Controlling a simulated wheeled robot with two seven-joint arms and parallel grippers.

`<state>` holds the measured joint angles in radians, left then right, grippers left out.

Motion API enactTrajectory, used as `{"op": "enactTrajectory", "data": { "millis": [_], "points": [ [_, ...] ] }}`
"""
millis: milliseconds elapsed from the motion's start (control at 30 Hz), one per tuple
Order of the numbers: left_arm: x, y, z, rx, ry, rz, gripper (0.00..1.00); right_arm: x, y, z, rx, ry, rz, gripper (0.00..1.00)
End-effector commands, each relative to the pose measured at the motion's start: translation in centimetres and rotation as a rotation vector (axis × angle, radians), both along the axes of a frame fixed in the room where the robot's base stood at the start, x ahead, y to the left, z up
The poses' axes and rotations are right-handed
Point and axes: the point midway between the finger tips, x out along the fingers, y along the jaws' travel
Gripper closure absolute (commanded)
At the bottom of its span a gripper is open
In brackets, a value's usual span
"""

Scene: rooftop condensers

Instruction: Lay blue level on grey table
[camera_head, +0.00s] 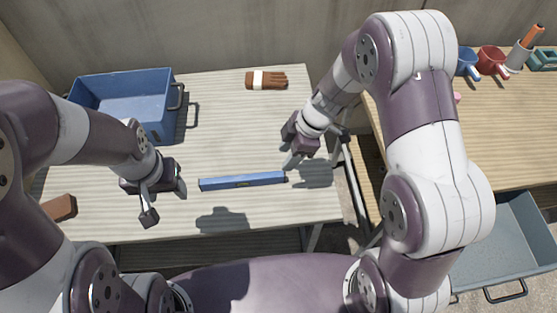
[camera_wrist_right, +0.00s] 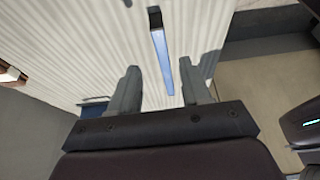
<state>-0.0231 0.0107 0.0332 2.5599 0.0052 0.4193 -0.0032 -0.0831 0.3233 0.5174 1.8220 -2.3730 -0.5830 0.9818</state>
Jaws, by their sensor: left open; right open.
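The blue level (camera_head: 242,181) lies flat on the pale grey ribbed table (camera_head: 240,130), near its front edge. My right gripper (camera_head: 308,152) is open above the table, close to the level's right end. In the right wrist view the level (camera_wrist_right: 161,50) runs lengthwise across the space between the open fingers (camera_wrist_right: 159,70), and nothing is gripped. My left gripper (camera_head: 164,204) is open and empty, to the left of the level's left end and apart from it.
A blue crate (camera_head: 130,95) stands at the table's back left. A wooden table (camera_head: 500,130) with mugs (camera_head: 491,61) stands at right, above a grey drawer-like bin (camera_head: 505,240).

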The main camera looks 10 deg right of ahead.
Motion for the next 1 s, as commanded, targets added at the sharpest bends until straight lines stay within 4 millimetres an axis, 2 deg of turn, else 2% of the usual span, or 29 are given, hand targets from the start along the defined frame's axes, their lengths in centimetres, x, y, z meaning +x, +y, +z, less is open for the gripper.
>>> {"op": "enactTrajectory", "data": {
  "millis": [33, 100, 367, 467, 500, 567, 600, 667, 700, 767, 800, 900, 1000],
  "points": [
    [0.0, 0.0, 0.7, 0.0, 0.0, 0.0, 0.43, 0.0, -0.4, 1.3, -0.001, -0.002, 0.0, 0.53],
    [0.0, 0.0, 0.9, 0.0, 0.0, 0.0, 0.43, 0.0, -0.8, 2.2, 0.0, -0.001, 0.0, 0.53],
    [0.0, 0.0, 1.0, 0.0, 0.0, 0.0, 0.43, 0.6, -1.0, 3.5, 0.016, -0.032, -0.041, 0.53],
    [0.0, 0.0, 1.0, 0.0, 0.001, 0.0, 0.43, 3.0, -0.9, 5.5, 0.06, -0.151, -0.225, 0.53],
    [0.0, 0.0, 1.0, 0.0, 0.001, 0.0, 0.43, 4.3, -1.5, 6.6, 0.067, -0.214, -0.344, 0.53],
    [0.0, 0.0, 1.0, 0.0, 0.0, 0.0, 0.43, 5.4, -3.6, 8.3, 0.047, -0.292, -0.555, 0.53],
    [0.0, 0.0, 1.0, 0.0, 0.0, 0.0, 0.43, 5.4, -5.4, 9.1, 0.015, -0.319, -0.705, 0.53],
    [0.0, 0.0, 1.0, 0.0, 0.0, 0.0, 0.43, 3.9, -8.4, 9.8, -0.049, -0.31, -0.92, 0.53],
    [0.0, 0.0, 1.0, 0.0, 0.0, 0.0, 0.43, 2.2, -10.0, 9.9, -0.093, -0.275, -1.052, 0.53],
    [0.0, 0.0, 1.0, 0.0, 0.0, 0.0, 0.43, -1.0, -11.5, 9.7, -0.153, -0.187, -1.216, 0.53],
    [0.0, 0.0, 1.0, 0.0, 0.0, 0.0, 0.43, -3.2, -11.9, 9.6, -0.181, -0.116, -1.304, 0.53],
    [0.0, 0.0, 1.0, 0.0, 0.0, 0.0, 0.43, -7.8, -11.5, 9.2, -0.216, 0.06, -1.45, 0.53],
    [0.0, 0.0, 1.0, 0.0, 0.0, 0.0, 0.43, -10.4, -10.6, 9.1, -0.219, 0.176, -1.515, 0.53]
  ]
}}
